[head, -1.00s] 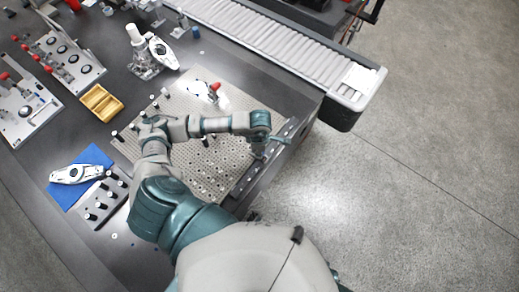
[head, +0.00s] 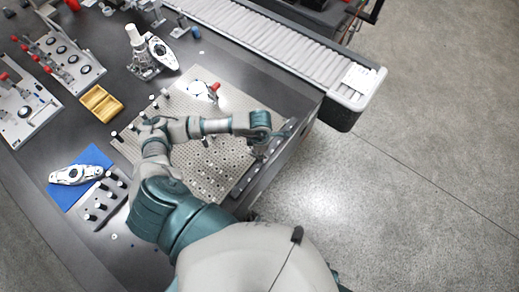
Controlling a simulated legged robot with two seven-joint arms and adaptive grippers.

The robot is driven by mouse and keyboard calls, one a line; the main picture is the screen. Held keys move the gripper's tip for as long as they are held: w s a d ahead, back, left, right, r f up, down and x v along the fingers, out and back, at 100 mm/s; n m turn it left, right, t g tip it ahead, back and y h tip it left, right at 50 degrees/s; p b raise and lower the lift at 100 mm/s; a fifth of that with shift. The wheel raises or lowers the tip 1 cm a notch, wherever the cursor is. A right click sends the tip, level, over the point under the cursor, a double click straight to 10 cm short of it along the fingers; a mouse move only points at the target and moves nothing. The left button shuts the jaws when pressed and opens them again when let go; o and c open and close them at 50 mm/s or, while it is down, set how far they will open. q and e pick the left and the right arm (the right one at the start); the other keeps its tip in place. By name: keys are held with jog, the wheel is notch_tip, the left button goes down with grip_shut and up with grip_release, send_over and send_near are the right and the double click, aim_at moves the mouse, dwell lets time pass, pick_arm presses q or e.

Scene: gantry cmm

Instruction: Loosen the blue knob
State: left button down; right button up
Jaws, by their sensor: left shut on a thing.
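My left arm comes up from the bottom and bends right over the perforated fixture plate (head: 190,78). My left gripper (head: 263,148) points down at the dark rail (head: 248,184) along the plate's right edge. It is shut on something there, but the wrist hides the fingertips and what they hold. I cannot make out a blue knob at the rail. My right gripper is not in view.
A roller conveyor (head: 285,48) runs behind the table. A yellow tray (head: 101,103), a blue mat (head: 70,190) with a white part, and a grey block with black pegs (head: 101,200) lie left. Clamp fixtures (head: 63,50) stand far left. Open floor lies right.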

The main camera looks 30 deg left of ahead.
pick_arm(q)
jog(key=c, duration=0.9)
grip_release()
jog(key=shift+d, duration=0.15)
jog(key=shift+c, duration=0.2)
jog(key=shift+r, duration=0.1)
notch_tip(320, 180, up, 12)
